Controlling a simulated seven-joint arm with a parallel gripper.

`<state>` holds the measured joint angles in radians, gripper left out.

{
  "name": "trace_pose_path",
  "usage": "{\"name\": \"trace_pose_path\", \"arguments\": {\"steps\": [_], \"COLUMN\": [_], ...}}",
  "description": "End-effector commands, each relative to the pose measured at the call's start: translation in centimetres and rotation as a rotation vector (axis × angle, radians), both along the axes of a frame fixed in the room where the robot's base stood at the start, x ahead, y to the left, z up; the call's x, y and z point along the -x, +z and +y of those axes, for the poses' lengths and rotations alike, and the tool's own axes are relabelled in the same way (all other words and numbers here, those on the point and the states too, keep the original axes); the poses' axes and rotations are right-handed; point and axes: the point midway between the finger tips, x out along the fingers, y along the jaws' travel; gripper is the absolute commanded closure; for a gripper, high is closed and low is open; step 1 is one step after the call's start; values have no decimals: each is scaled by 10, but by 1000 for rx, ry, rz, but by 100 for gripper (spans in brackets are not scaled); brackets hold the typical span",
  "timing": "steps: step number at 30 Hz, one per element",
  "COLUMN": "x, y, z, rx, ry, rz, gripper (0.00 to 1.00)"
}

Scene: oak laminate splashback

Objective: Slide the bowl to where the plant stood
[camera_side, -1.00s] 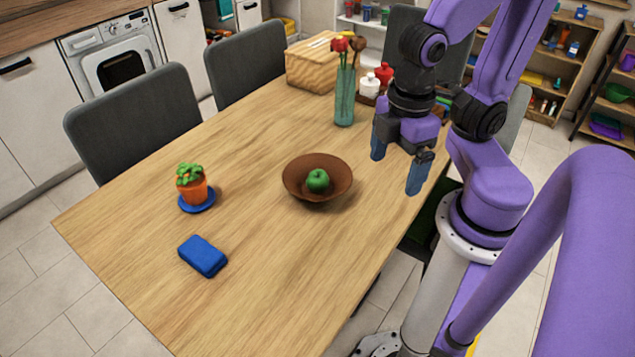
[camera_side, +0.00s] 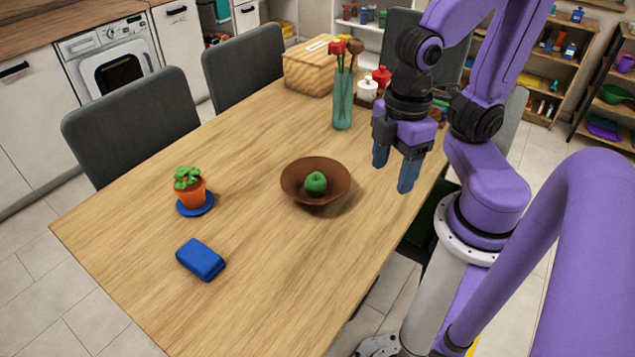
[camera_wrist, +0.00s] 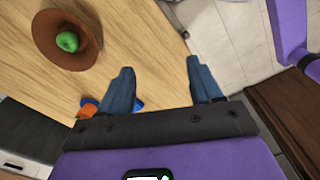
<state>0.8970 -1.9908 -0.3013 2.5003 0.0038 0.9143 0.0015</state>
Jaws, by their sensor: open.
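A brown bowl (camera_side: 296,186) stands near the middle of the wooden table with a green apple (camera_side: 316,183) in it. In the wrist view the bowl (camera_wrist: 88,53) and apple (camera_wrist: 67,41) are at upper left, beyond the left finger. A plant in an orange pot (camera_side: 190,189) stands on a blue saucer (camera_side: 197,211) at the table's left side. My gripper (camera_side: 394,181) is open and empty, to the right of the bowl and above the table's right edge. It also shows in the wrist view (camera_wrist: 160,78), fingers apart.
A blue block (camera_side: 201,260) lies in front of the plant. Table between bowl and plant is clear. Grey chairs (camera_side: 130,125) line the left edge.

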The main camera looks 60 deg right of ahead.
Motion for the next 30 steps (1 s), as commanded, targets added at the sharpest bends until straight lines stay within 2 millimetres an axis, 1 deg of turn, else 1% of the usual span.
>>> {"name": "trace_pose_path", "arguments": {"steps": [1, 2, 3, 5, 6, 11, 17, 21, 23, 26, 30], "x": [-3, -5, -9, -17, -24, -59, -105, -136, -148, -168, -190], "y": [0, -1, -1, -3, -4, -12, -26, -37, -43, -53, -70], "z": [0, 0, 0, 0, -1, -8, -28, -51, -63, -86, -124], "rx": [4, 6, 10, 21, 25, 46, 51, 39, 31, 11, -27], "ry": [-23, -43, -80, -153, -217, -512, -878, -1133, -1241, -1423, -1672], "rz": [6, 12, 22, 44, 63, 152, 272, 360, 400, 468, 567], "gripper": [53, 63, 76, 95, 100, 100, 100, 100, 100, 100, 100]}}
